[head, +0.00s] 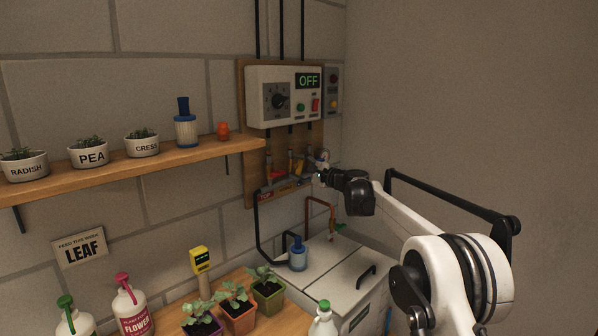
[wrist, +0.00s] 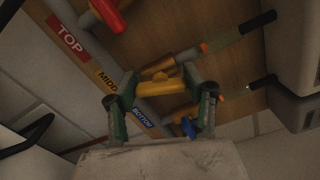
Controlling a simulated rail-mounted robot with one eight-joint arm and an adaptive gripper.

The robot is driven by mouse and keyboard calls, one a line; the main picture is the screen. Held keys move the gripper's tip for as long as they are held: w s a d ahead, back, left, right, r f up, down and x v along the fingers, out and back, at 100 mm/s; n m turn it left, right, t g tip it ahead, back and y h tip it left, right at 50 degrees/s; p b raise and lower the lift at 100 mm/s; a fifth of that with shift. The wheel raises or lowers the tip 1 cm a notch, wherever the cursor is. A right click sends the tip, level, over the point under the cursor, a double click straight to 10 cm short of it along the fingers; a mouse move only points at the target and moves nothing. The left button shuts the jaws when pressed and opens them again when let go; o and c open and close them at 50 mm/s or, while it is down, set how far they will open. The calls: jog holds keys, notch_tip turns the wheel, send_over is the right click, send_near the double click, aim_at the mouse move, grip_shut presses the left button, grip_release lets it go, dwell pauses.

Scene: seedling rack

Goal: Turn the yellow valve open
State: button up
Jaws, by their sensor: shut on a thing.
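The yellow valve (wrist: 160,86) has a bar-like handle that lies across the picture in the wrist view, by the label reading "MIDD". My gripper (wrist: 165,90) has its two green-and-grey fingers at either end of this handle and is shut on it. In the head view my gripper (head: 325,175) is at the pipes below the control box, and its fingers hide part of the valves there. How far the yellow valve is turned I cannot tell.
A red valve (wrist: 110,15) is by the "TOP" label, and a blue valve (wrist: 188,127) is close below my fingers. The control box (head: 283,95) above reads "OFF". A shelf (head: 150,165) with pots is at left. Seedlings and bottles stand below, beside a white tank (head: 335,275).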

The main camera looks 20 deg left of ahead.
jog(key=shift+f+n+b, duration=0.15)
jog(key=shift+n+b, duration=0.25)
jog(key=shift+n, duration=1.5)
jog(key=o, duration=1.2)
jog(key=shift+d, duration=0.15)
jog(key=v, duration=1.1)
jog(key=shift+s+d, duration=0.2)
jog(key=shift+d, duration=0.15)
